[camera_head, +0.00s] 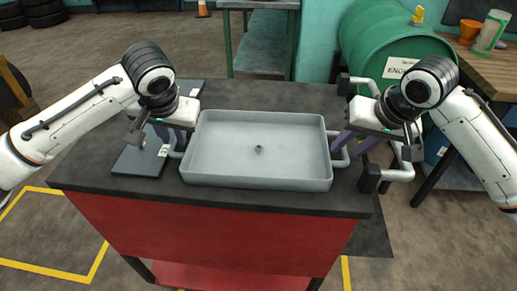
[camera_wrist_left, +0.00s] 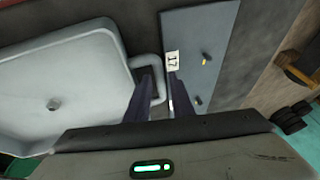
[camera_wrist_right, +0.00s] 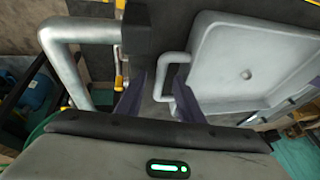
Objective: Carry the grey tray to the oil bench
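The grey tray (camera_head: 258,152), shallow with a small knob-like fitting in its floor, rests on the black top of a red bench (camera_head: 210,235). It has a looped handle at each short end. My left gripper (camera_head: 173,140) is at the left handle; in the left wrist view its fingers (camera_wrist_left: 158,95) stand apart on either side of the handle bar (camera_wrist_left: 150,62). My right gripper (camera_head: 352,143) is at the right handle, fingers (camera_wrist_right: 157,92) apart with the handle (camera_wrist_right: 164,72) between them. A wooden-topped bench (camera_head: 490,68) at the far right may be the oil bench.
A dark flat panel (camera_head: 138,162) with a number label lies left of the tray. A thick grey rail (camera_head: 395,174) projects from the red bench's right end. A green table (camera_head: 262,45) stands behind. Floor at left is open.

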